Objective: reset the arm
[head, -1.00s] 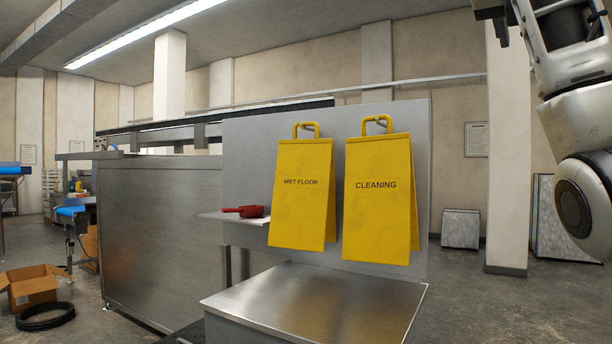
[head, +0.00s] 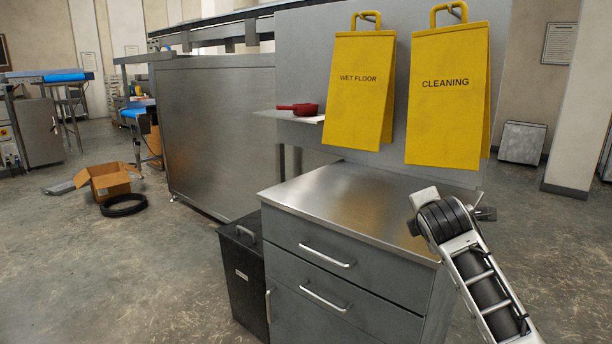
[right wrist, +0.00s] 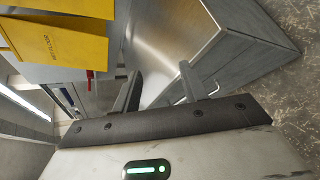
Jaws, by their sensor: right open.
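My right arm comes in from the lower right in the head view. Its gripper (head: 446,214) is in front of the right end of the steel-topped cabinet (head: 345,190). In the right wrist view my right gripper (right wrist: 158,82) shows two dark fingers spread apart with nothing between them. The cabinet top and its front edge lie beyond the fingers there. From the head view I cannot tell how far the gripper is from the cabinet. My left gripper is not in view.
Yellow WET FLOOR (head: 362,88) and CLEANING (head: 447,95) signs hang from hooks on a grey panel above the cabinet. A red scoop-like item (head: 300,109) lies on a small shelf. A dark bin (head: 243,270) stands left of the cabinet.

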